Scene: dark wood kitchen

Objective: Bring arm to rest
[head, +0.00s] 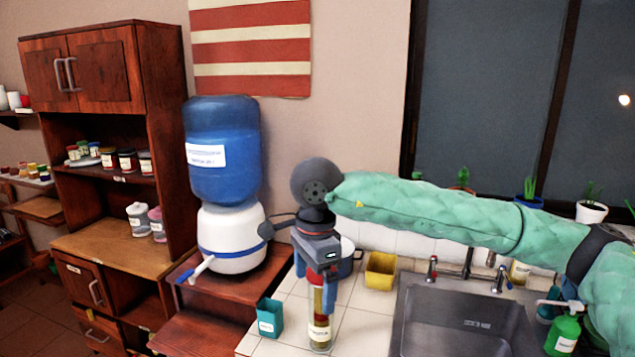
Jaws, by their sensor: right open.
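My right arm (430,208), in a green quilted sleeve, reaches in from the right across the sink. My right gripper (316,282) points down over the tiled counter at the sink's left, with its blue-tipped fingers open. A tall slim jar (319,334) with red and yellow contents stands upright on the counter directly below it. The jar's upper part shows between or just behind the fingers; I cannot tell whether they touch it. My left gripper is not in view.
A teal cup (270,318) and a yellow pot (380,271) stand close by. The water dispenser (224,150) is at the left. The sink (465,320), its taps and a green soap bottle (563,333) lie under my arm. Potted plants line the window.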

